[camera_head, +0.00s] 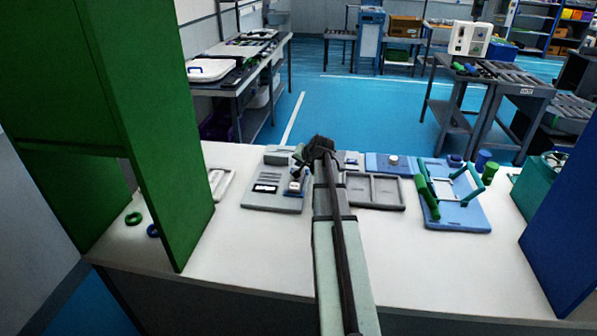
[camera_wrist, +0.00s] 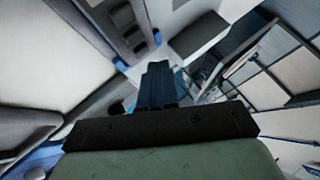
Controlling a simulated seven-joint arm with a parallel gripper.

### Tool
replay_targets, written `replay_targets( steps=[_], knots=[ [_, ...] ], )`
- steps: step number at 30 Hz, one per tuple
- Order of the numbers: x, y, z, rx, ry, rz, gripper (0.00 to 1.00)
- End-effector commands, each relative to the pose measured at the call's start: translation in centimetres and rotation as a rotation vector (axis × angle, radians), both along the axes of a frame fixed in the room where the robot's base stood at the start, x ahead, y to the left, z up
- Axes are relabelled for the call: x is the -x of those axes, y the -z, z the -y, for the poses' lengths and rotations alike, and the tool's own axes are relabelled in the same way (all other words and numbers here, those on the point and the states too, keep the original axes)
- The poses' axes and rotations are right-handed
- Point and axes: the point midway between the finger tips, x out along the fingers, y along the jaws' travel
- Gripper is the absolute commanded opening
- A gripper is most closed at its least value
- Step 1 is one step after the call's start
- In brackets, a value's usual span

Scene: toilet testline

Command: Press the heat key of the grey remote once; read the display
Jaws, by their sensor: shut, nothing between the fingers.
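A grey panel (camera_head: 262,203) lies on the white worktop, left of my arm in the head view. It carries a small dark display-like window (camera_head: 265,189) and several grey bars. Its writing is too small to read. A small white and blue block (camera_head: 295,187) sits at its right side; I cannot tell whether it is the remote. My arm reaches over the panel's right edge and hides part of that area. My gripper (camera_wrist: 158,72) shows in the wrist view as dark blue fingers, shut and empty. I cannot tell whether its tips touch anything.
A grey two-part tray (camera_head: 376,203) lies right of my arm. A blue board with green handles (camera_head: 455,215) is farther right. A green wall (camera_head: 150,110) stands left and a blue wall (camera_head: 565,235) right. The front worktop is clear.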

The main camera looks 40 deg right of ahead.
Motion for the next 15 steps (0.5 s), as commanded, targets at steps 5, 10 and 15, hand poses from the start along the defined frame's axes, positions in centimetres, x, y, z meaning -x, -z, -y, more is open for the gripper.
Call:
replay_targets(
  steps=[5, 10, 15],
  knots=[
    [0.0, -0.1, 0.0, 0.001, 0.001, 0.001, 0.00],
    [0.0, -0.8, 0.0, 0.001, 0.001, 0.002, 0.00],
    [0.0, -2.1, 0.0, 0.000, 0.001, 0.002, 0.00]
  ],
)
